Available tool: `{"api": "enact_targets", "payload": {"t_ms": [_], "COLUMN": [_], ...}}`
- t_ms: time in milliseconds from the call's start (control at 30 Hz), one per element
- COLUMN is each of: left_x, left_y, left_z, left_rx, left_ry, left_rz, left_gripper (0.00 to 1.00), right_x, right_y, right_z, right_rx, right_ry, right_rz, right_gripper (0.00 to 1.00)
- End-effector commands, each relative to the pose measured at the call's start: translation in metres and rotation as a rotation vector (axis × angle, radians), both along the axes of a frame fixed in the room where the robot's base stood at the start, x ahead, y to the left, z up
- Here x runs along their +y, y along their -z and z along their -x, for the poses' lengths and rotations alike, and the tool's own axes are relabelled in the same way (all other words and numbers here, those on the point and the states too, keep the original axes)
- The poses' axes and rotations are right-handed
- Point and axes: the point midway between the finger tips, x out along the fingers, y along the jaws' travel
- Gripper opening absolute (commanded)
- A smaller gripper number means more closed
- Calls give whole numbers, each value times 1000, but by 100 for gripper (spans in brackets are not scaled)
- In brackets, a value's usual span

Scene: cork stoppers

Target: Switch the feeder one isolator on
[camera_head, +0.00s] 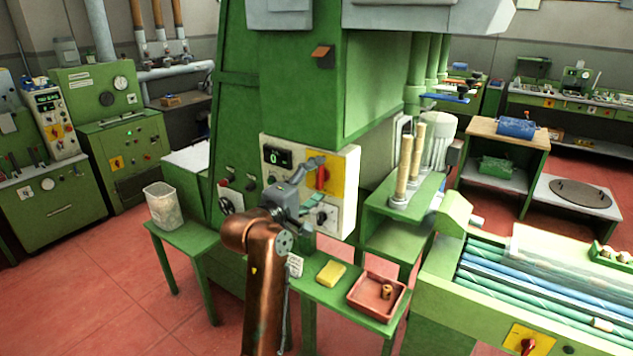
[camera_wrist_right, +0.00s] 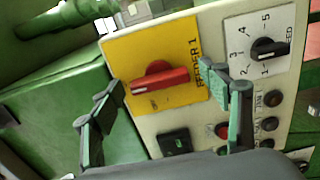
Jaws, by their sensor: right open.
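The feeder one isolator is a red rotary handle (camera_head: 321,177) on a yellow plate (camera_head: 337,184) on the machine's pale control panel. In the wrist view the red handle (camera_wrist_right: 158,82) lies between my fingers, and the yellow plate (camera_wrist_right: 125,55) reads "FEEDER 1". The handle stands upright on the panel in the head view; its position marks are too small to read. My right gripper (camera_head: 311,182) is open in front of the panel, fingers pointing at the handle. In the wrist view its fingertips (camera_wrist_right: 163,86) are spread either side of the handle, with no clear contact. My left gripper is not in view.
A numbered black dial (camera_wrist_right: 268,48), a red button (camera_wrist_right: 222,131) and several black buttons sit close beside the isolator. Below the panel, a green bench holds a yellow block (camera_head: 331,273) and a red tray (camera_head: 364,296). A clear bin (camera_head: 163,205) stands to the left.

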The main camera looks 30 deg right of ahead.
Motion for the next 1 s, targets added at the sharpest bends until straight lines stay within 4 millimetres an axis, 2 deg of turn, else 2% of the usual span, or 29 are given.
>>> {"api": "enact_targets", "payload": {"t_ms": [167, 267, 700, 833, 1000], "left_x": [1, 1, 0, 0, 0], "left_y": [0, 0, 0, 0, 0], "left_z": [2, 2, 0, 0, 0], "left_rx": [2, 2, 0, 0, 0], "left_ry": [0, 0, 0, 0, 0], "left_rz": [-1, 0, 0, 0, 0], "left_gripper": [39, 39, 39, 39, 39], "right_x": [2, 11, 90, 104, 111], "right_y": [-1, -1, 0, 0, 0], "right_z": [1, 3, 36, 42, 46], "right_rx": [0, 0, 1, 1, 0], "right_ry": [-1, -2, -3, -1, 0], "right_rz": [1, 1, -1, 0, 0], "right_gripper": [70, 70, 70, 70, 70]}}
